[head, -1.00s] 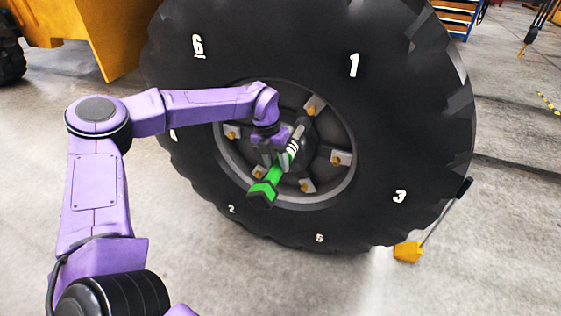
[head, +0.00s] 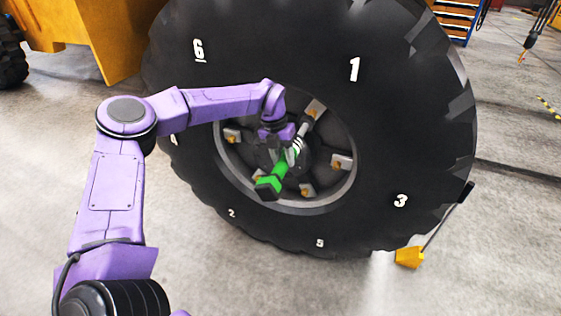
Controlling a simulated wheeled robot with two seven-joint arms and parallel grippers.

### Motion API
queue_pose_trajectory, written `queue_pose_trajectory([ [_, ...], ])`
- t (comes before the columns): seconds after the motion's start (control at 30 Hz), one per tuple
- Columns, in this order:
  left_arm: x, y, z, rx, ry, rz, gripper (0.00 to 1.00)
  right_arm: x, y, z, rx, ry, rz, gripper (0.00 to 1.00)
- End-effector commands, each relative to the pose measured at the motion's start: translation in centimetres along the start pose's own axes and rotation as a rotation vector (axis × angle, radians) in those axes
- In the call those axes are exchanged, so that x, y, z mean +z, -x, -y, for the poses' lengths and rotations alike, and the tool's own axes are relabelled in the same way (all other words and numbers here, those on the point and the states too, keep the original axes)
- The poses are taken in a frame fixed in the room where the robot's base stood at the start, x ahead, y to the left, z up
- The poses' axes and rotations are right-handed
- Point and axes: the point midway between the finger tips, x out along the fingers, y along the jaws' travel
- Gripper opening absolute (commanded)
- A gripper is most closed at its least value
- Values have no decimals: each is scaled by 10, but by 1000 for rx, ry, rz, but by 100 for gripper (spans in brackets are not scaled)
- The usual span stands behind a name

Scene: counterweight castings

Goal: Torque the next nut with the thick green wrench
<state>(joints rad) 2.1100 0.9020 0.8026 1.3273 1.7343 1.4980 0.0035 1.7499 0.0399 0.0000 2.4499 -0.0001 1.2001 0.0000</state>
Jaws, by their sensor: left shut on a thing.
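A large black tyre (head: 400,110) stands upright with white numbers on its sidewall. Its dark wheel hub (head: 322,130) carries several orange nuts on pale plates, such as a nut at the right (head: 337,166) and a nut at the bottom (head: 307,190). My left gripper (head: 285,150) is in front of the hub, shut on the green wrench (head: 274,179). The wrench slants, its green handle end low and toward me, its grey shaft with white bands running up right toward the upper nut near number 1. I cannot tell whether its head is seated there. My right gripper is not in view.
A yellow wheel chock (head: 409,257) with a dark rod sits on the floor by the tyre's lower right. A yellow machine body (head: 105,35) stands behind at the upper left. A blue rack (head: 455,20) is at the back right. The concrete floor in front is clear.

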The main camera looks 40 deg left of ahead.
Motion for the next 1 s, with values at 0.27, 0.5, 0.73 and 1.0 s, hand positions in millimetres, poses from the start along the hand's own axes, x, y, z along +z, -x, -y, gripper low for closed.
queue_pose_trajectory([
  [0.27, 19, 2, 2, -2, 0, 3, 0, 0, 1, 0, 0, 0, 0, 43],
  [0.5, 20, 3, 2, -3, -1, 3, 0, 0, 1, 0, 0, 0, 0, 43],
  [0.73, 20, 5, 3, -3, -1, 3, 0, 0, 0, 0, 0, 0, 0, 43],
  [1.0, 20, 5, 3, -3, -1, 3, 0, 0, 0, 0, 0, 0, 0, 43],
])
